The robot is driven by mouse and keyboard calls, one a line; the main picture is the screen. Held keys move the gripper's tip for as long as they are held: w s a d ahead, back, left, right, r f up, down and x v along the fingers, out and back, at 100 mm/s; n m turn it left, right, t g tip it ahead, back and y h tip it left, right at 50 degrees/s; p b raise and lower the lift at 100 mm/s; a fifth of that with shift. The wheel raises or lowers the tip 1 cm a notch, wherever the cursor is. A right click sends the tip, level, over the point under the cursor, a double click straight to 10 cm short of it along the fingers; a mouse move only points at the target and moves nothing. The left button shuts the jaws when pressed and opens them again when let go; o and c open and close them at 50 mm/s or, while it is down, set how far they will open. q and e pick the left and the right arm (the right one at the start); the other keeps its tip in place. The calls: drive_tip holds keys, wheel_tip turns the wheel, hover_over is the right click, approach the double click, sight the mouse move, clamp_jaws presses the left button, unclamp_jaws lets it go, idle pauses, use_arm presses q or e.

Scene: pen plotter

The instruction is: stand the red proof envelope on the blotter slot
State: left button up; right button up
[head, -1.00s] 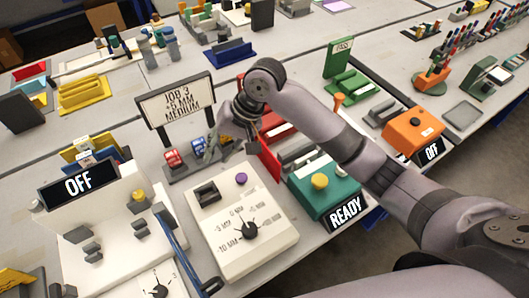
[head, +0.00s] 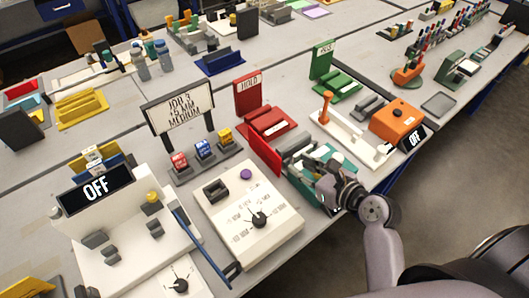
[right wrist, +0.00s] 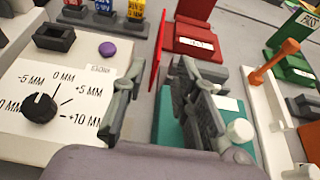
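The red envelope (head: 264,157) is a thin flat panel standing on edge, between the white dial box and the teal device (head: 345,157). In the right wrist view the envelope (right wrist: 158,48) shows as a narrow red strip just beyond the fingertips. My right gripper (head: 318,178) is over the teal device, to the right of the envelope. In the right wrist view its two fingers (right wrist: 160,78) are apart with nothing held between them. I cannot tell which holder is the blotter slot. My left gripper is not in view.
A red HOLD tray (head: 270,123) stands behind the envelope, and a green PASS tray (head: 338,85) further right. A white dial box (head: 275,232) is close on the left. An orange device (head: 397,122) is on the right. A blue slotted holder (head: 220,62) stands further back.

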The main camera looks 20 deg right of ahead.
approach(266, 145)
drive_tip(key=x, duration=0.4)
drive_tip(key=shift+f+p+x, duration=0.2)
drive_tip(key=shift+p+x, duration=0.15)
drive_tip(key=shift+x, duration=2.85)
drive_tip(key=shift+d, duration=0.15)
clamp_jaws()
